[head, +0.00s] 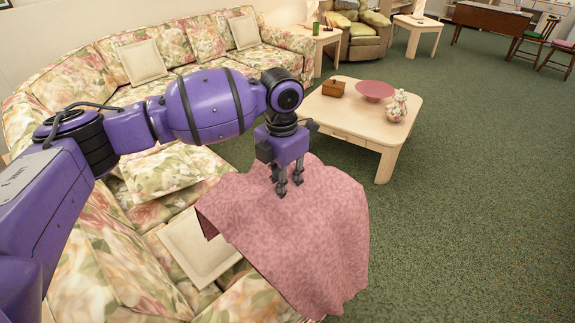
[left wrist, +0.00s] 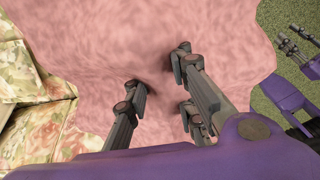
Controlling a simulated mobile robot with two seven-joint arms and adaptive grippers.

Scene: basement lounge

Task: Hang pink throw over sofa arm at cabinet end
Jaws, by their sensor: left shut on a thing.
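The pink throw (head: 315,240) is spread wide in the head view, over the near end of the floral sofa (head: 110,250), and its right side hangs down toward the carpet. My left gripper (head: 288,192) points down with its fingertips shut on the upper middle of the throw. In the left wrist view the throw (left wrist: 90,50) fills most of the picture around the fingers (left wrist: 160,75). The sofa arm under or beside the throw is hidden. At the right edge of the left wrist view, my right gripper (left wrist: 298,45) shows over the carpet, apart from the throw; its jaws are unclear.
A coffee table (head: 345,115) stands beyond the throw with a brown box (head: 333,89), a pink bowl (head: 374,91) and a flowered pot (head: 396,107). A cream cushion (head: 197,245) lies on the sofa left of the throw. Green carpet (head: 470,200) is clear on the right.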

